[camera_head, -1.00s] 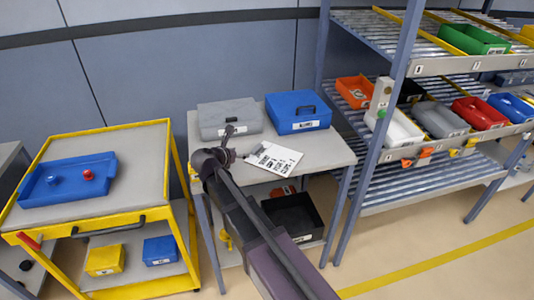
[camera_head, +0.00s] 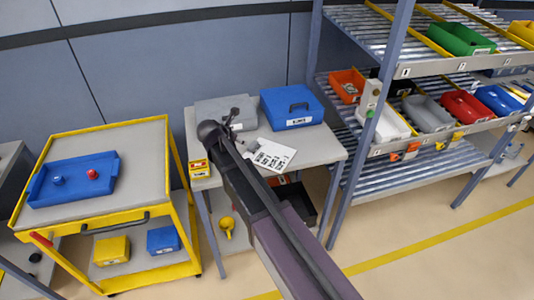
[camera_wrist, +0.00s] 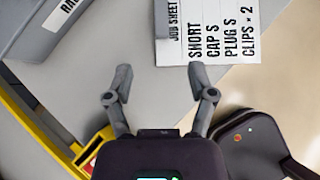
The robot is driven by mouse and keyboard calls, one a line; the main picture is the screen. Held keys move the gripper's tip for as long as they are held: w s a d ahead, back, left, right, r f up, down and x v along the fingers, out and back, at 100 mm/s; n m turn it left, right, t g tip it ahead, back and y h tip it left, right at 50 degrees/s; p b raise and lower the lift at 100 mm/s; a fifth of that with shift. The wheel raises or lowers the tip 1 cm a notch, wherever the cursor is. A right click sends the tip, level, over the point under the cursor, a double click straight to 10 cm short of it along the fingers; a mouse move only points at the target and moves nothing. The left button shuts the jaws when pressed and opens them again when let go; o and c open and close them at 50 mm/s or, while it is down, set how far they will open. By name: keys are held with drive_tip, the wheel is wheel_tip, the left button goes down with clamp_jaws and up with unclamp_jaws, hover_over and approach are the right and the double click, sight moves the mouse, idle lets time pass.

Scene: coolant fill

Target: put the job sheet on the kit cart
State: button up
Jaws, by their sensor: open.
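The job sheet (camera_head: 272,155) is a white sheet with black print, lying on the grey table (camera_head: 312,153) near its front edge. In the wrist view the job sheet (camera_wrist: 208,35) lies beyond the fingertips, up and to the right, its print readable. My gripper (camera_wrist: 163,80) is open with nothing between its fingers, above the table edge. In the head view my arm partly hides the sheet's left end. The kit cart (camera_head: 110,160), yellow-framed with a grey top, stands to the left of the table.
A blue tray (camera_head: 72,180) with a blue and a red piece sits on the cart top, leaving bare room around it. A grey case (camera_head: 212,112) and a blue case (camera_head: 291,107) stand at the table's back. A bin rack (camera_head: 400,140) is to the right.

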drive_tip(key=shift+w+f, duration=0.1)
drive_tip(key=shift+f, duration=0.05)
drive_tip(key=b, duration=0.6)
approach(252, 145)
drive_tip(key=x, duration=0.3)
drive_tip(key=shift+w+f, duration=0.2)
drive_tip(key=shift+f, duration=0.15)
drive_tip(key=shift+w+d+f, duration=0.3)
drive_tip(key=shift+w, duration=0.05)
drive_tip(key=shift+b+x, duration=1.95)
drive_tip(key=shift+x, duration=0.65)
drive_tip(key=shift+s, duration=0.1)
clamp_jaws()
